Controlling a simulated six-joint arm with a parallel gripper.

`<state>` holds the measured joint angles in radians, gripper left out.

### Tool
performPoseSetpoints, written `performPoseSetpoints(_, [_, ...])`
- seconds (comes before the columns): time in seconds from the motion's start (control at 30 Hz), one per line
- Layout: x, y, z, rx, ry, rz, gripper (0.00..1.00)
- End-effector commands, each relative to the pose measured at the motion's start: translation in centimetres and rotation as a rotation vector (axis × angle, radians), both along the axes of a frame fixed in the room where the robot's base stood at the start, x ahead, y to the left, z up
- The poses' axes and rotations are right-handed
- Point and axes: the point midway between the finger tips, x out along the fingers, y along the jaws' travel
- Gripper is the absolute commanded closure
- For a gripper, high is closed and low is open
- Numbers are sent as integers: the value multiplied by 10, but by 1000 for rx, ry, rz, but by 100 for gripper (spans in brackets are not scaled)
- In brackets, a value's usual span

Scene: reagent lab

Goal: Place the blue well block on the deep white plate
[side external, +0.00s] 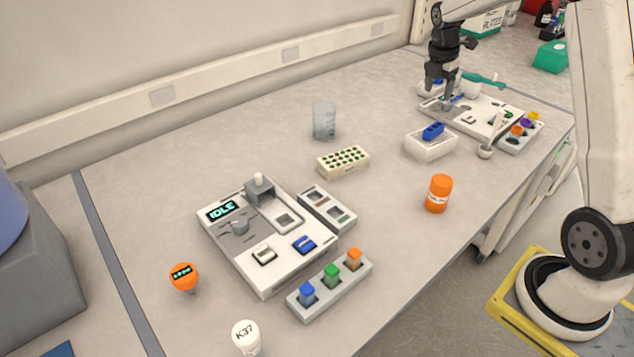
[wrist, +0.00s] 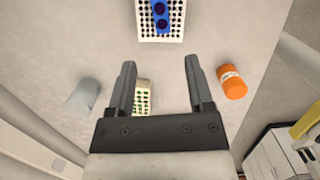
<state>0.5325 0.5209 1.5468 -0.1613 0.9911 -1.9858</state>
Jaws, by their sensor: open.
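The blue well block (side external: 433,131) lies on top of the deep white plate (side external: 430,148), right of centre in the side view. In the wrist view the blue block (wrist: 161,16), with dark round wells, lies over the middle of the white plate (wrist: 145,32), whose top is full of dark holes; the top edge of the frame cuts both off. My gripper (side external: 447,104) is above the bench behind the plate in the side view. In the wrist view my gripper (wrist: 159,63) has its fingers wide apart, with nothing between them, and is apart from the block.
An orange jar (side external: 439,193) stands near the front edge. A cream rack (side external: 343,161) and a translucent beaker (side external: 324,121) stand to the left. A white tray station (side external: 480,117) lies beyond the plate. An instrument marked IDLE (side external: 265,235) sits left of centre.

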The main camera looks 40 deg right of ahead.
Motion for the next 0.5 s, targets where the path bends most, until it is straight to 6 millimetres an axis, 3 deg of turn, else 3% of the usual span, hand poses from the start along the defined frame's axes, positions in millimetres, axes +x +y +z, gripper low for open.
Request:
performPoseSetpoints(0.17, [0, 30, -5, 11, -40, -106, 33])
performPoseSetpoints(0.5, [-17, 118, -22, 71, -159, -479, 33])
